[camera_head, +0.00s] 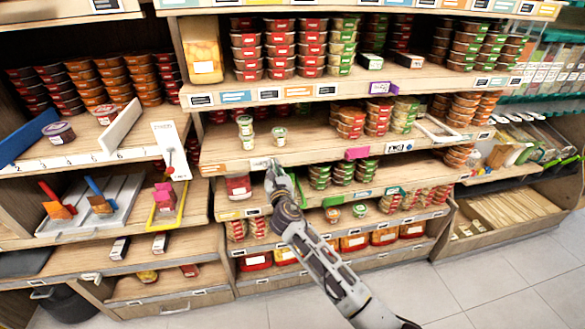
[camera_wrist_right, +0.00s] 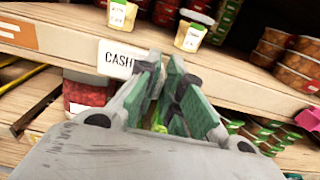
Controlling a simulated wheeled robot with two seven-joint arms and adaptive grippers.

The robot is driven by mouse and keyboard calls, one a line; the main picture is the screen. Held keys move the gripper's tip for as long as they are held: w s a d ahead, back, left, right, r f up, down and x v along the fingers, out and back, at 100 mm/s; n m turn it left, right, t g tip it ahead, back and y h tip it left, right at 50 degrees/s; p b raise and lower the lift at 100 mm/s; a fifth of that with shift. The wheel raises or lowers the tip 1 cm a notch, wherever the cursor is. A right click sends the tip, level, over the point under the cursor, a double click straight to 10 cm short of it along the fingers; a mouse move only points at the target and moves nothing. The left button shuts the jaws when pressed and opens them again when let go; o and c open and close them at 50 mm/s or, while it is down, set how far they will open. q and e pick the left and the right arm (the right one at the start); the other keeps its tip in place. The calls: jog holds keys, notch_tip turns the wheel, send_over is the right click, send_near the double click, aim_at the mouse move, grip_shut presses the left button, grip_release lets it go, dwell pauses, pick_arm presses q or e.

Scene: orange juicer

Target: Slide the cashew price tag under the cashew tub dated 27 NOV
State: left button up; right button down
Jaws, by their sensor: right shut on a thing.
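The cashew price tag (camera_wrist_right: 114,58) is a white card reading "CASH"; its right end is hidden by my right gripper. In the head view, the tag (camera_head: 261,163) is a small white patch at the middle shelf's front edge. My right gripper (camera_head: 273,170) is there; its green-padded fingers (camera_wrist_right: 170,95) are shut on the tag. Small pale tubs stand on the shelf above: one tub (camera_head: 279,135) to the right, and two others (camera_head: 246,132) one behind the other. The wrist view shows a right tub (camera_wrist_right: 193,30) and a left tub (camera_wrist_right: 122,14). Their dates are unreadable. My left gripper is out of view.
The middle shelf (camera_head: 320,140) has bare wood around the small tubs. Stacked red and green tubs (camera_head: 377,115) stand further right. A red-filled tub (camera_head: 238,186) and green-lidded tubs (camera_head: 320,177) occupy the shelf below. A pink tag (camera_head: 357,153) is on the shelf edge.

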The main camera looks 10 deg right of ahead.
aim_at(262, 162)
jog(key=shift+a, duration=1.8)
jog(key=c, duration=1.6)
grip_release()
jog(key=shift+o, duration=0.2)
jog(key=shift+s, duration=0.15)
jog(key=s, duration=1.1)
jog(key=shift+s+d, duration=0.25)
jog(key=shift+s, duration=0.15)
jog(key=shift+m, duration=0.4)
